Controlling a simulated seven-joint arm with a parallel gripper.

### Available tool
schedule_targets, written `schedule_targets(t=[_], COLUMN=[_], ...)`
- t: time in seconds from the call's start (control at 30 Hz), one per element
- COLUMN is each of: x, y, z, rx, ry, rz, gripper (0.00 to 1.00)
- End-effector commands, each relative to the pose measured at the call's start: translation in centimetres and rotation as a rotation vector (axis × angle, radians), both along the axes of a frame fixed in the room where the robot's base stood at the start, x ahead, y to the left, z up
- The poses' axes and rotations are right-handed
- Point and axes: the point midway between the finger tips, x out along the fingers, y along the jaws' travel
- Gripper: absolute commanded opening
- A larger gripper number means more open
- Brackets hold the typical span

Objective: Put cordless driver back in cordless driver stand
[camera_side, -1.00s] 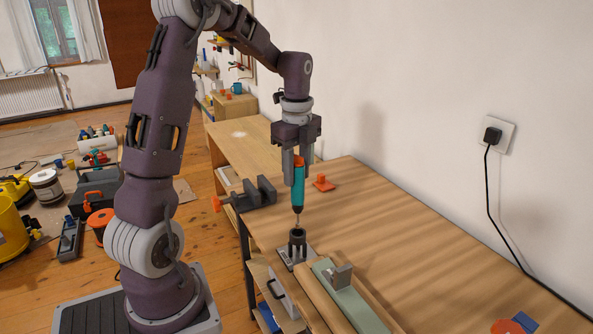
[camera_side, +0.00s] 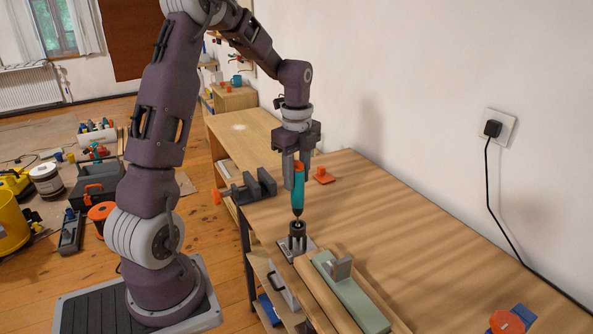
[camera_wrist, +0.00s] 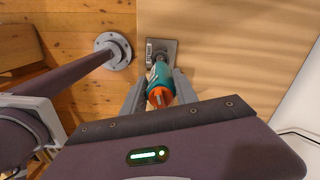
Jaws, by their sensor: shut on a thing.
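The cordless driver (camera_side: 298,188), teal with an orange top, is held upright in my gripper (camera_side: 296,182), tip down. In the wrist view the driver (camera_wrist: 160,86) sits between the two fingers of my gripper (camera_wrist: 158,88). The cordless driver stand (camera_side: 297,240) is a dark pronged holder on a grey plate near the table's front edge. The driver's tip is at the top of the stand; I cannot tell if it is inside or just above. In the wrist view the stand's plate (camera_wrist: 168,45) shows beyond the driver, which partly hides the holder.
A dark vise (camera_side: 252,188) is clamped at the table edge, left of the driver. An orange piece (camera_side: 323,176) lies behind. A green block (camera_side: 350,295) with a grey metal part (camera_side: 340,268) on wooden boards is close in front of the stand. The table's right side is mostly clear.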

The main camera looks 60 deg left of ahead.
Motion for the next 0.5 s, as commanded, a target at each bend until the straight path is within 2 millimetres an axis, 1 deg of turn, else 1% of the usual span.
schedule_targets(t=[0.5], x=[0.0], y=[0.0], z=[-2.3], rx=[0.0], ry=[-0.001], rz=[0.0], gripper=[0.0])
